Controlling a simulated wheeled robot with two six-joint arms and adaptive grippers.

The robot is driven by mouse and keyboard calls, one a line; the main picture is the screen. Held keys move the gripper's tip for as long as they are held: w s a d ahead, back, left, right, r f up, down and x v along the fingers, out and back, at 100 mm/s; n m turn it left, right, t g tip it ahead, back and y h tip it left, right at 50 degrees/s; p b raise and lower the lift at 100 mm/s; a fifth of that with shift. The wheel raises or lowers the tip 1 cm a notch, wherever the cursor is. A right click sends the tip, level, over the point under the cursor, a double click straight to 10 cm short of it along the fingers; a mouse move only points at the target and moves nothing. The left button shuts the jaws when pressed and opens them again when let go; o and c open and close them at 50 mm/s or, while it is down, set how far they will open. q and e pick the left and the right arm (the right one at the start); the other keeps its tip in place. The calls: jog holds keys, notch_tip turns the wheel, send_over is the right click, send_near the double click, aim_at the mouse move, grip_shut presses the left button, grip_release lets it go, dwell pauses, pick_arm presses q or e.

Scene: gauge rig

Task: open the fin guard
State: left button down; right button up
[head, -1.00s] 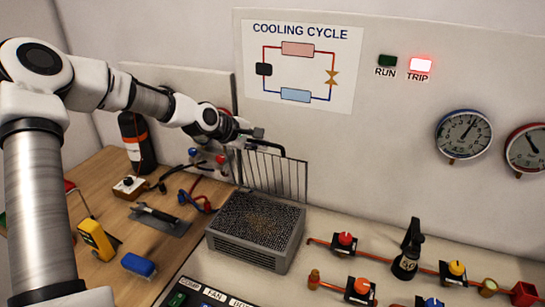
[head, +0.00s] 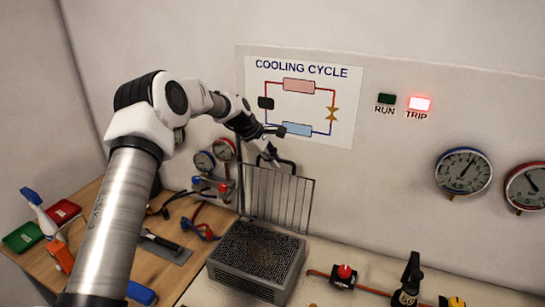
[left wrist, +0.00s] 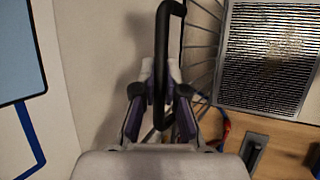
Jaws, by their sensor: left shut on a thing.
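The fin guard (head: 278,200) is a wire grille standing roughly upright at the back edge of the grey finned box (head: 225,275), so the dark fins on top are uncovered. A black bar handle (head: 288,163) sits at the guard's top edge. My left gripper (head: 268,155) is at this handle, close to the back panel. In the left wrist view, the gripper (left wrist: 160,85) is shut on the black handle (left wrist: 163,40), with the guard's bars (left wrist: 202,45) to the right and the fins (left wrist: 268,50) beyond. My right gripper is not in view.
The back panel (head: 370,160) with the cooling diagram (head: 303,100) is close behind the guard. Two gauges (head: 204,161) and a hose (head: 200,228) are left of it. A pipe with knobs (head: 344,275) runs right of the box. The red TRIP lamp (head: 420,103) is lit.

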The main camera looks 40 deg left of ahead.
pick_arm(q)
jog(key=c, duration=1.2)
grip_release()
jog(key=shift+d, duration=0.1)
jog(key=v, duration=1.2)
